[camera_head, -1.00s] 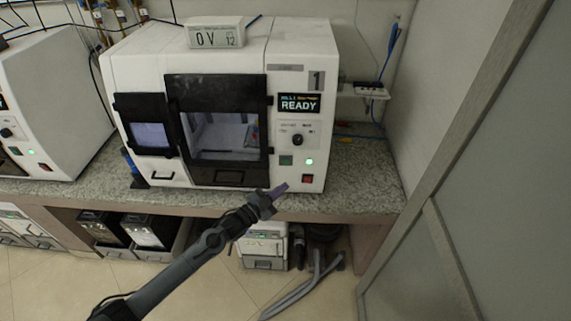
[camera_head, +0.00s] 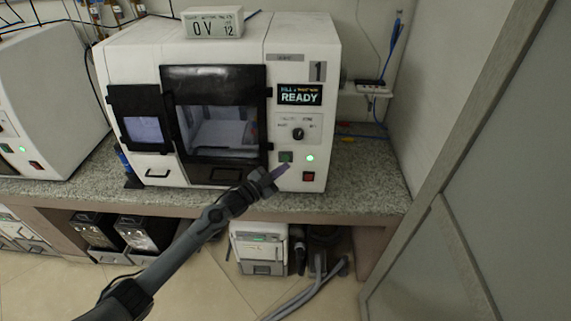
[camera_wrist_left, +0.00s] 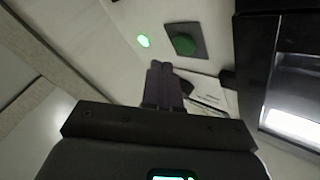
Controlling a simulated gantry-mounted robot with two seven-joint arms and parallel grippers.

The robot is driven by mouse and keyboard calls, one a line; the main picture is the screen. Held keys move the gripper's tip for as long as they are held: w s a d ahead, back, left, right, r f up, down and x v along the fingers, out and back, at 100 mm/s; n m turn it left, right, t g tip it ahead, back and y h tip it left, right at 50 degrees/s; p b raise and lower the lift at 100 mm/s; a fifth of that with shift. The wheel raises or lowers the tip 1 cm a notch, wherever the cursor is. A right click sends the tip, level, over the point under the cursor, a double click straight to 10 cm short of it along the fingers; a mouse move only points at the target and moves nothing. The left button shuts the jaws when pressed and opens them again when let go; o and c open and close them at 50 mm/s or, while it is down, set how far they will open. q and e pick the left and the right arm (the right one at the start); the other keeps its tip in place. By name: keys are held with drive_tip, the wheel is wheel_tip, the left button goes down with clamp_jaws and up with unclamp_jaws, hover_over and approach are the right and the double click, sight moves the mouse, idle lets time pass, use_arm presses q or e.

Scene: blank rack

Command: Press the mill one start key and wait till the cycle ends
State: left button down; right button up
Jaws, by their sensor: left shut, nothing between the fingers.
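Mill one (camera_head: 285,50) is a white machine on the counter, marked 1, with its screen (camera_head: 300,94) reading READY. The green start key (camera_head: 286,157) sits on its front panel, with a lit green lamp (camera_head: 310,158) to its right and a red key (camera_head: 308,176) below the lamp. My left gripper (camera_head: 284,169) is shut and empty, its tips just below the green key. In the left wrist view the shut fingers (camera_wrist_left: 164,84) point toward the panel, with the green key (camera_wrist_left: 185,45) clear of them. Whether the tips touch the panel cannot be told. My right gripper is not in view.
A dark-framed door with a window (camera_head: 215,110) closes the mill's front beside the panel. A knob (camera_head: 298,134) sits above the keys. Another white machine (camera_head: 45,100) stands at the left. A grey cabinet panel (camera_head: 480,200) bounds the right side.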

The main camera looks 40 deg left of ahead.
use_arm(q)
drive_tip(key=shift+w+a, duration=0.35)
drive_tip(key=shift+w, duration=0.1)
drive_tip(key=shift+w+a+f+b, duration=0.1)
drive_tip(key=shift+b, duration=0.3)
idle(1.6)
drive_tip(key=shift+w+a, duration=0.15)
drive_tip(key=shift+w, duration=0.1)
